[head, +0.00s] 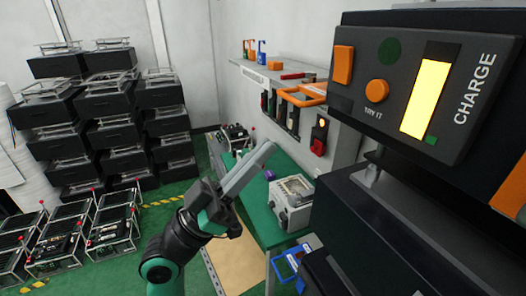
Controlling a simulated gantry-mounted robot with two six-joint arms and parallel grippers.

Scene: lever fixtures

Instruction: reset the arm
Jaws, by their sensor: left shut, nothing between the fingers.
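My left arm comes in from the bottom in the head view. Its gripper (254,167) is shut and empty, held in the air in front of the green workbench. It looks apart from everything, though its depth against the bench is hard to judge. My right gripper is not in view. A dark panel (350,92) marked CHARGE and TRY IT fills the upper right. It has a round orange button (377,93), a lit yellow bar (415,110) and small green patches. My left gripper is left of and below this panel.
A green workbench (262,225) carries a pale boxy device (291,203). A wall shelf (262,72) holds small items, with tools below it. Black crates (110,100) are stacked at the left, and framed units (112,228) stand on the floor. A blue-handled item (289,262) is at the bottom.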

